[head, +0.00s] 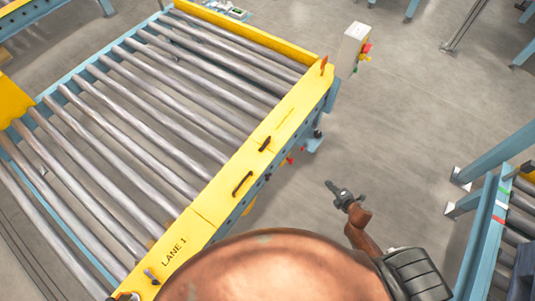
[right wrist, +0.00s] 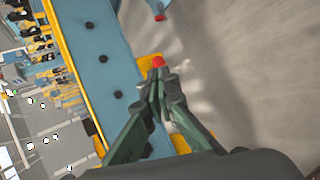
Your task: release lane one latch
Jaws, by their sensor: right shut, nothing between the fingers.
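The lane one conveyor has a yellow side rail (head: 215,207) marked LANE 1. Two dark handles sit on the rail, a longer one (head: 242,184) and a shorter one (head: 265,144). A small grey lever (head: 152,277) stands near the label and an orange lever (head: 323,66) at the far end. I cannot tell which part is the latch. My right gripper (head: 332,185) is shut and empty, out to the right of the rail. In the right wrist view its fingertips (right wrist: 157,78) lie just below a red knob (right wrist: 158,62) in the picture; contact is unclear. My left gripper is out of view.
Metal rollers (head: 150,120) fill the conveyor. A control box (head: 354,45) with red and yellow buttons stands beyond the rail's far end. Another blue-framed conveyor (head: 480,235) is at the right. Bare floor (head: 405,125) lies between them.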

